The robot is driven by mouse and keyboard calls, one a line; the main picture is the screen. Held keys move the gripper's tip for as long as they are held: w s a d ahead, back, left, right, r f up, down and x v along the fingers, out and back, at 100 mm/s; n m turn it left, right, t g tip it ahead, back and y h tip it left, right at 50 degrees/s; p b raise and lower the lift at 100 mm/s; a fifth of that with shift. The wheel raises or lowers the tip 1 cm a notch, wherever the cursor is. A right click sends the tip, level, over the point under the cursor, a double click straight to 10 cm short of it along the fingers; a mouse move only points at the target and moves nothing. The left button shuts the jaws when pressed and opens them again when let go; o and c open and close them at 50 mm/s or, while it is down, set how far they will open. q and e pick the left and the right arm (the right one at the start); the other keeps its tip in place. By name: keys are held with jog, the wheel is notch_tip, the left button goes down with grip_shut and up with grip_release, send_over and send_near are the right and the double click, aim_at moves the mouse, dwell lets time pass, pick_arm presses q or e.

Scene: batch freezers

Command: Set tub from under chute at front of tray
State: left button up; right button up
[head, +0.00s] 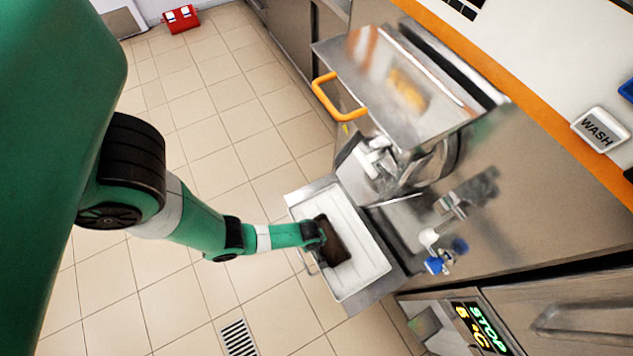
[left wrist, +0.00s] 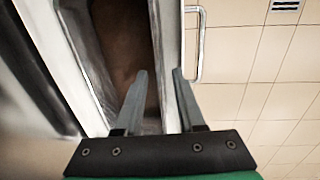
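A pale rectangular tub (head: 362,261) with a bright rim sits on a steel tray (head: 372,292) under the freezer's chute (head: 373,170). My left gripper (head: 332,240) is over the tub's left part in the head view. In the left wrist view its two fingers (left wrist: 160,88) are apart, close to the tub's long wall (left wrist: 170,50). Whether they touch the wall is unclear. A thin metal handle (left wrist: 199,45) stands out beside that wall. My right gripper is not in view.
The freezer's steel lid (head: 400,85) with an orange handle (head: 335,98) is above the tray. A blue-handled tap (head: 440,262) is to the right. The tiled floor left of the tray is clear, with a drain (head: 238,338).

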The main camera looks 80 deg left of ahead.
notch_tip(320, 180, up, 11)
jog(key=p, duration=1)
jog(key=shift+p, duration=0.3)
